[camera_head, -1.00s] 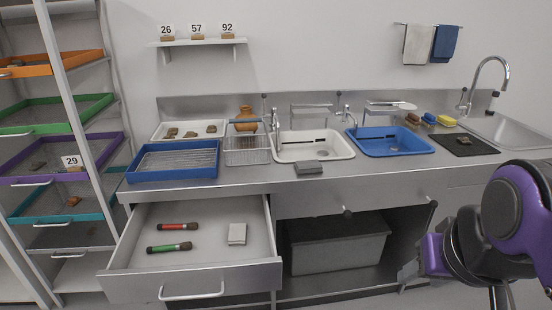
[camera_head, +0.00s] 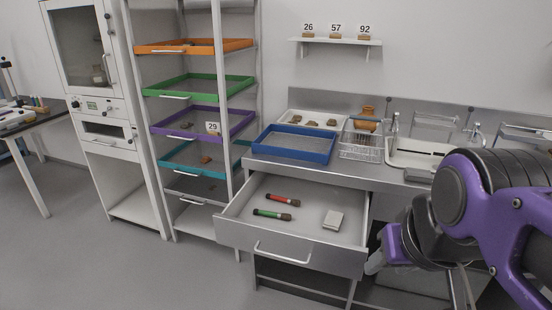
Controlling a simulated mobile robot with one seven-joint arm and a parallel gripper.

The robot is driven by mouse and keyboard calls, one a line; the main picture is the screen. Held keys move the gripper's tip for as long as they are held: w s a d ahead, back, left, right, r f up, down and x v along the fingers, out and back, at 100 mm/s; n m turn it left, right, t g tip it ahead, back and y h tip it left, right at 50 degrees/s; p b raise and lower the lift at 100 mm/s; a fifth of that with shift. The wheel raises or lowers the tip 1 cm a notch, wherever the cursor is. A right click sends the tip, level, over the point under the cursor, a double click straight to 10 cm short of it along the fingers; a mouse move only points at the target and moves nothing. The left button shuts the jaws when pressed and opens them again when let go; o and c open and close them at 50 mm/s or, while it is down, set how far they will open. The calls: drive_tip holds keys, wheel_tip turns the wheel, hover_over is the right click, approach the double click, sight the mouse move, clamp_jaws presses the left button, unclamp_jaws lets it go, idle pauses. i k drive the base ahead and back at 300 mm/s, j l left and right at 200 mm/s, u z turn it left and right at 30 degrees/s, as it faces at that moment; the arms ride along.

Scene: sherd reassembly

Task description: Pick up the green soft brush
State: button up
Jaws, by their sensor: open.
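The green soft brush (camera_head: 272,214) lies in the open drawer (camera_head: 230,222), with its green handle to the left and its dark end to the right. A red-handled brush (camera_head: 283,199) lies just behind it in the same drawer. My gripper (camera_head: 376,258) is at the right, in front of the drawer's right front corner and apart from the brush. The purple arm hides part of the gripper and its fingertips show poorly.
A pale block (camera_head: 333,219) lies right of the brushes in the drawer. The drawer front has a bar handle (camera_head: 284,256). A shelf rack with a purple tray (camera_head: 160,131) stands left. Open floor (camera_head: 120,270) lies at front left.

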sight(285, 216)
drive_tip(key=i+j+z, duration=0.1)
drive_tip(key=j, duration=0.2)
drive_tip(key=i+j, duration=0.2)
drive_tip(key=i+j+z, duration=0.15)
drive_tip(key=j, duration=0.25)
drive_tip(key=j+z, duration=0.1)
drive_tip(key=j, duration=0.25)
drive_tip(key=i, duration=0.05)
